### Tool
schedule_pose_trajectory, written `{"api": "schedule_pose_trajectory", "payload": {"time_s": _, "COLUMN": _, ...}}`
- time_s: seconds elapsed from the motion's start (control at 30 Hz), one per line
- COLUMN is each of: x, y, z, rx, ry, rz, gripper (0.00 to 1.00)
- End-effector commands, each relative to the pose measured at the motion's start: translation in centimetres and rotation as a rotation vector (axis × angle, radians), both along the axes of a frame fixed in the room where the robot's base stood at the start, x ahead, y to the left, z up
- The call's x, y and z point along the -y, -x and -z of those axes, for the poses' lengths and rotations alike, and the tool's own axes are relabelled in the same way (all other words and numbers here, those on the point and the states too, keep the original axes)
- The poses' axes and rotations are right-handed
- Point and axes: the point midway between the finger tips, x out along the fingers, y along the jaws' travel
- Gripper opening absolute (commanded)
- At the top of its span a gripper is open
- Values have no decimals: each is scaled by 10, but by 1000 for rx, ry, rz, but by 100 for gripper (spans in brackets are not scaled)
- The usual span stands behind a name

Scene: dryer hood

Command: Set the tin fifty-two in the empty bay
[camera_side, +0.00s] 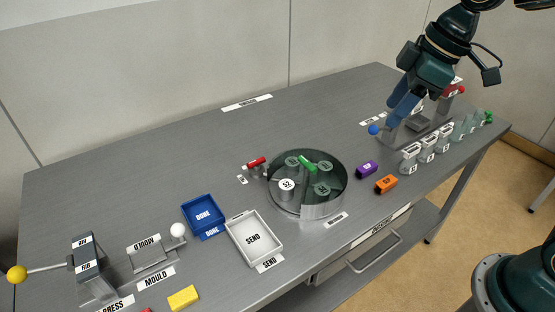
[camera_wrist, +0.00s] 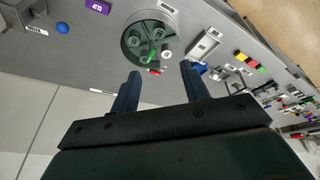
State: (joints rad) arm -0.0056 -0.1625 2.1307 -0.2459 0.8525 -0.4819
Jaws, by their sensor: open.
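A round dryer (camera_side: 306,206) with a clear greenish hood stands mid-table in the side view; it also shows at the top of the wrist view (camera_wrist: 150,42). A white-topped tin (camera_side: 287,186) shows in the hood's opening at the front left, its number apparently 52 but small. It also shows in the wrist view (camera_wrist: 166,53). Several other tins, such as one (camera_side: 321,190), look green through the hood. I cannot make out an empty bay. My gripper (camera_side: 396,118) is open and empty, high at the table's right, well apart from the dryer; its fingers (camera_wrist: 160,70) show in the wrist view.
A red-ended handle (camera_side: 256,162) stands behind the dryer. A blue DONE tray (camera_side: 203,216) and a white SEND tray (camera_side: 254,238) lie left of it. Purple (camera_side: 366,169) and orange (camera_side: 386,184) blocks lie right. The back middle is clear.

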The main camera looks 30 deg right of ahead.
Motion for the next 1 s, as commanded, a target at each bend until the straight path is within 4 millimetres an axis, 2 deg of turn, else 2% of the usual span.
{"api": "schedule_pose_trajectory", "payload": {"time_s": 0.03, "x": 4, "y": 12, "z": -5, "rx": 11, "ry": -2, "rz": 45, "gripper": 46}}
{"api": "schedule_pose_trajectory", "payload": {"time_s": 0.27, "x": 19, "y": 60, "z": -13, "rx": 46, "ry": -26, "rz": 261, "gripper": 46}}
{"api": "schedule_pose_trajectory", "payload": {"time_s": 0.6, "x": 41, "y": 126, "z": -7, "rx": 103, "ry": -86, "rz": 564, "gripper": 46}}
{"api": "schedule_pose_trajectory", "payload": {"time_s": 0.8, "x": 48, "y": 145, "z": -1, "rx": 122, "ry": -112, "rz": 662, "gripper": 46}}
{"api": "schedule_pose_trajectory", "payload": {"time_s": 1.0, "x": 49, "y": 148, "z": 1, "rx": 125, "ry": -118, "rz": 684, "gripper": 46}}
